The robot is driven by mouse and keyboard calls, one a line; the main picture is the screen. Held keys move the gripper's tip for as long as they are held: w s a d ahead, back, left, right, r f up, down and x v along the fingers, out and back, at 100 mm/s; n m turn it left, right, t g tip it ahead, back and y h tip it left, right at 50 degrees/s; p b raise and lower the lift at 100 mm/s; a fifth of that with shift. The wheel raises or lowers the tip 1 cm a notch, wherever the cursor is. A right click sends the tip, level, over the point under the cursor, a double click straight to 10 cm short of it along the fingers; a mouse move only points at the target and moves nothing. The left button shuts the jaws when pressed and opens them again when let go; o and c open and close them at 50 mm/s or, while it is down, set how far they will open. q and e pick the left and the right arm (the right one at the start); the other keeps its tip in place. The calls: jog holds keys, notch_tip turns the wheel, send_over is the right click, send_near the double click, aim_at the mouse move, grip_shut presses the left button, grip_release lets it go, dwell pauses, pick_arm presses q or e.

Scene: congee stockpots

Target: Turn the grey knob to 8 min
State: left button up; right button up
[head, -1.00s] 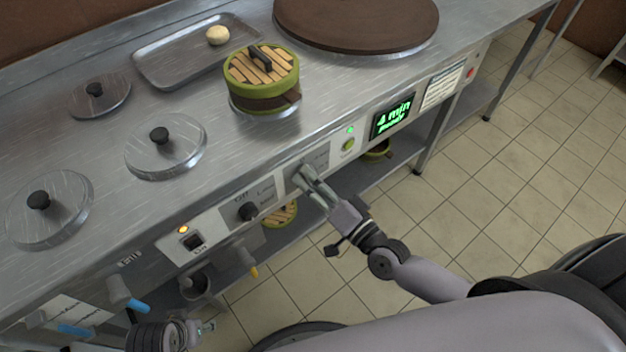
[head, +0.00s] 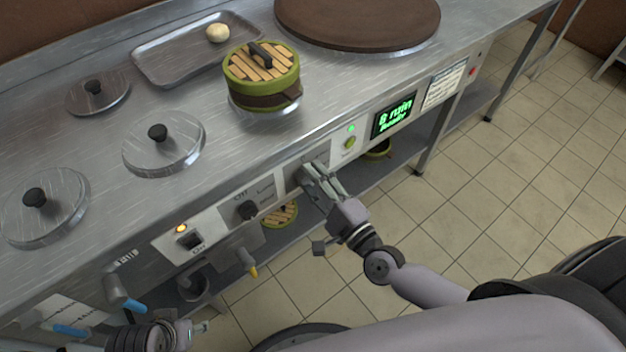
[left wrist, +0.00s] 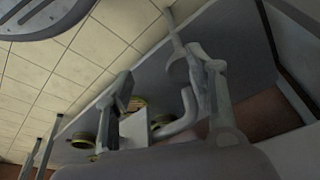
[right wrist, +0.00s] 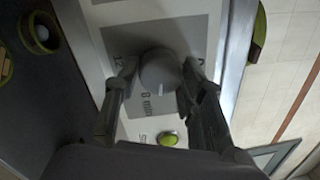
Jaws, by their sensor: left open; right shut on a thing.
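The grey knob (right wrist: 160,72) is on the front panel, between the fingers of my right gripper (right wrist: 158,84), which is shut on it. In the right wrist view its white mark points toward the "8 min" label (right wrist: 147,104). In the head view my right gripper (head: 314,178) covers most of the knob. The display (head: 394,117) shows green text that reads "8 min" with "Ready" below. My left gripper (head: 198,328) is low at the bottom left of the head view, away from the panel. In the left wrist view its fingers (left wrist: 165,95) are apart and empty.
A black knob (head: 247,210) and a rocker switch (head: 190,241) sit left on the panel. A green button (head: 349,143) is to the right. A bamboo steamer (head: 262,80) and lidded pots (head: 165,150) stand on the counter. Taps (head: 120,295) stick out at the lower left.

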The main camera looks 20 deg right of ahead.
pick_arm(q)
jog(key=shift+v, duration=1.25)
pick_arm(e)
jog(key=shift+m, duration=2.2)
pick_arm(q)
jog(key=shift+r+b, duration=0.2)
jog(key=shift+b, duration=0.1)
jog(key=shift+w, duration=0.1)
pick_arm(e)
jog(key=o, duration=0.9)
pick_arm(q)
jog(key=shift+w, duration=0.2)
pick_arm(e)
jog(key=shift+o, duration=1.2)
